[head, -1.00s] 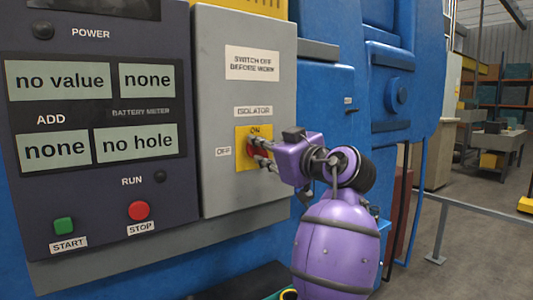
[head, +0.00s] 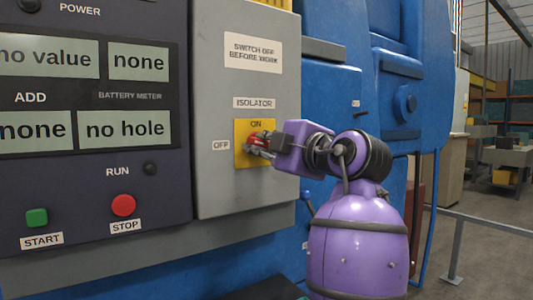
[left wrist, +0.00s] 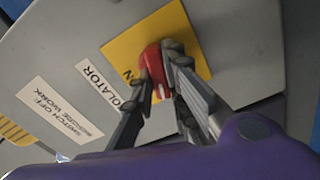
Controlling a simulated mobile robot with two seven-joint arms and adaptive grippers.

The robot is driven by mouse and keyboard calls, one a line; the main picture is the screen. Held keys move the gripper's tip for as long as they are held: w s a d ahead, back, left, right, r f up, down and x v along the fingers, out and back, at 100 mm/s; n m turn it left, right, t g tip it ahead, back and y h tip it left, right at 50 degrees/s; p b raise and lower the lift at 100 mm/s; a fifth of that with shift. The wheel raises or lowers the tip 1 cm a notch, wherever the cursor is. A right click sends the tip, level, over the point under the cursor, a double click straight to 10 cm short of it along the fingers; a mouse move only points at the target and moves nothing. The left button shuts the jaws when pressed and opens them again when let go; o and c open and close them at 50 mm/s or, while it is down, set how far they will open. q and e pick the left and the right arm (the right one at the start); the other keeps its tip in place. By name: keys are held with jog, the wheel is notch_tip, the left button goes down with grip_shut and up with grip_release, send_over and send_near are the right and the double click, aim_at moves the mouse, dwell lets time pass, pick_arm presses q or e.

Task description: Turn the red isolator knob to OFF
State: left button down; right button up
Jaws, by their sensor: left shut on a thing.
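The red isolator knob (head: 259,137) sits on a yellow plate (head: 241,158) on the grey switch box. An ON label is above it and an OFF label (head: 221,145) is to its left. My left gripper (head: 254,145) is shut on the knob, its fingers partly covering it. In the left wrist view the knob (left wrist: 152,62) shows between the fingers (left wrist: 160,72), with a small white mark on it. Which label the knob points to I cannot tell for sure. My right gripper is out of view.
The dark panel at left carries a green START button (head: 37,217), a red STOP button (head: 123,205) and several displays. A sign (head: 253,50) is above the knob. Blue machine housing (head: 375,90) stands to the right, with a grey rail (head: 480,223) beyond.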

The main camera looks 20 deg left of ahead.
pick_arm(q)
jog(key=shift+f+n+b, duration=0.2)
jog(key=shift+n+b, duration=0.3)
jog(key=shift+n, duration=1.1)
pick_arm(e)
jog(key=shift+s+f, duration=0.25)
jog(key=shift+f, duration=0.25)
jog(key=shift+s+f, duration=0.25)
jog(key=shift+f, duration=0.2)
pick_arm(q)
jog(key=shift+b, duration=0.3)
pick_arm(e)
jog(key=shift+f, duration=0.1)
pick_arm(q)
jog(key=c, duration=1.7)
grip_release()
jog(key=shift+s+r, duration=0.1)
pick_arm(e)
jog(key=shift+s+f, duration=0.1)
pick_arm(q)
jog(key=shift+d, duration=0.1)
jog(key=v, duration=1.2)
